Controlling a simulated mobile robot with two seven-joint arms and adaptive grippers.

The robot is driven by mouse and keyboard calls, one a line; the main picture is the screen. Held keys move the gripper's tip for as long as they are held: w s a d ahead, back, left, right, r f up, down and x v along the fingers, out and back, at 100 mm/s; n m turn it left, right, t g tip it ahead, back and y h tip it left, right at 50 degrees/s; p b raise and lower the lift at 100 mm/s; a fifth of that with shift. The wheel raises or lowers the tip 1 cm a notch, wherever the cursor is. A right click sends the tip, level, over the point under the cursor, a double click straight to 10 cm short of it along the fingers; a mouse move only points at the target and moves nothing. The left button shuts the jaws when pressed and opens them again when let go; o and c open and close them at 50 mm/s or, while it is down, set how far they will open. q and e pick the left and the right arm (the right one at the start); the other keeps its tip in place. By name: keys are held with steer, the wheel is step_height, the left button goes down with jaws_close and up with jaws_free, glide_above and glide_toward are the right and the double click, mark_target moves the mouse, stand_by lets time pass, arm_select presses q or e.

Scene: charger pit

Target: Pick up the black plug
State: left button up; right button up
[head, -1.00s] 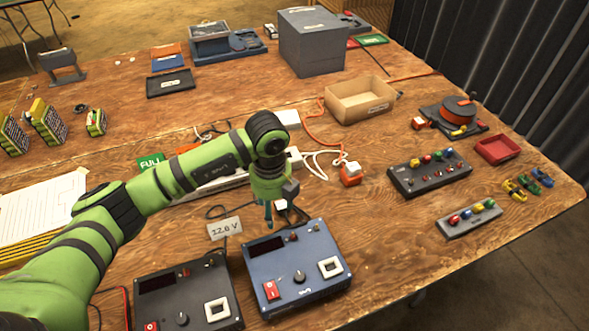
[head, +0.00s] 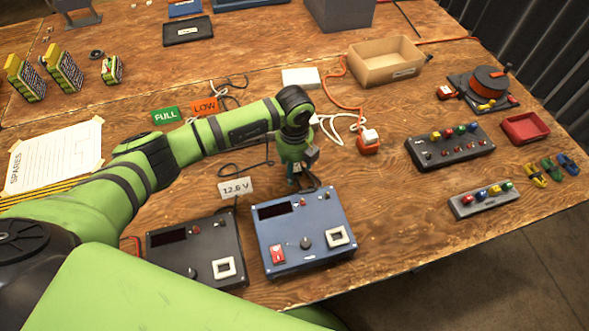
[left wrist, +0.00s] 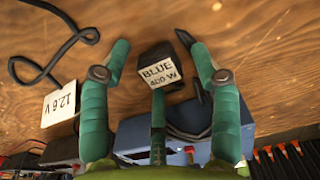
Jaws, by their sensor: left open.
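In the left wrist view a black plug (left wrist: 153,56) with a white label reading "BLUE 400 W" sits between the teal fingers of my left gripper (left wrist: 161,50). The fingers are spread open, with gaps on both sides of the plug. In the head view my left gripper (head: 294,182) points down just behind the blue power unit (head: 305,232). The plug is mostly hidden by the gripper there. A black cord (left wrist: 190,132) loops by the blue unit in the wrist view. My right gripper is not seen.
A dark power unit (head: 197,248) stands left of the blue one, with a "12.6 V" card (head: 237,188) behind it. An orange plug with a white top (head: 369,142) and a button panel (head: 450,148) lie to the right. Bare wood lies between them.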

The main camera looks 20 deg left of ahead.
arm_select(q)
jaws_close()
steer(key=shift+r, duration=0.1)
